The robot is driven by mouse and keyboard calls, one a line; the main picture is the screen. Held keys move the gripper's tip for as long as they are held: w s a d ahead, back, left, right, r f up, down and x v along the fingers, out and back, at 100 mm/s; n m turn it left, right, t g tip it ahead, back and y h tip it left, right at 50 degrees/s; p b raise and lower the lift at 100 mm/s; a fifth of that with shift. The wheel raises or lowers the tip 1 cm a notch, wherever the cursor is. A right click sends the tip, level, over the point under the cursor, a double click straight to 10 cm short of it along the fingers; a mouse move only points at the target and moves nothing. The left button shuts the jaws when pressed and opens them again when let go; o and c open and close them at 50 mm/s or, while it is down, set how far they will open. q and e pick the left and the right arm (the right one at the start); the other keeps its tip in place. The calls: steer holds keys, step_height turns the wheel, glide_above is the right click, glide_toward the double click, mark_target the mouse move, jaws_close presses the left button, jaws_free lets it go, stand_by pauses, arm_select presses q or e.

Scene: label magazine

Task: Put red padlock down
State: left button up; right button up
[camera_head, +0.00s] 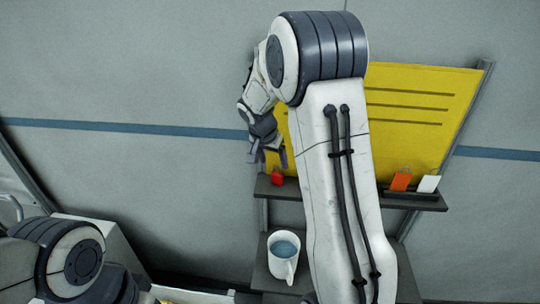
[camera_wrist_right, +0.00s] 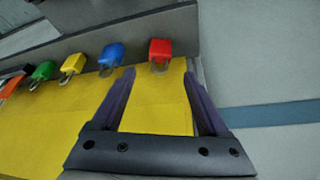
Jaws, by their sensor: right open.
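The red padlock (camera_head: 277,178) stands at the left end of the dark shelf (camera_head: 290,193), in front of the yellow board. In the right wrist view the red padlock (camera_wrist_right: 160,49) sits at the end of a row, its metal shackle toward the yellow board. My right gripper (camera_head: 268,158) is open just above the red padlock in the head view. In the right wrist view its two fingers (camera_wrist_right: 160,76) are spread, with the padlock just beyond and between their tips. Nothing is held. Only part of my left arm shows at the lower left; its gripper is out of sight.
In the right wrist view, blue (camera_wrist_right: 111,55), yellow (camera_wrist_right: 73,64), green (camera_wrist_right: 43,71) and other padlocks line the shelf. The yellow board (camera_head: 420,110) carries dark lines. Orange (camera_head: 400,180) and white (camera_head: 428,184) tags stand at right. A white mug (camera_head: 284,262) stands below.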

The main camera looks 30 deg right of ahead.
steer(key=b+v, duration=0.1)
steer(key=v, duration=0.5)
steer(key=s+a+f+n+y, duration=0.1)
steer(key=s+a+n, duration=0.4)
steer(key=a, duration=0.5)
steer(key=s+a+n+y, duration=0.2)
steer(key=s+a+n, duration=0.3)
steer(key=a, duration=0.4)
steer(key=s+a+f+n+g+y, duration=0.1)
steer(key=s+a+n, duration=0.3)
steer(key=s, duration=0.5)
steer(key=s+a+f+n+g, duration=0.1)
steer(key=s+a+n, duration=0.3)
steer(key=s, duration=0.6)
steer(key=shift+s+f+n+g+y, duration=0.3)
steer(key=shift+s+f+y, duration=0.1)
steer(key=shift+f, duration=0.25)
step_height(320, 180, down, 7)
steer(key=b, duration=0.7)
steer(key=shift+b, duration=0.3)
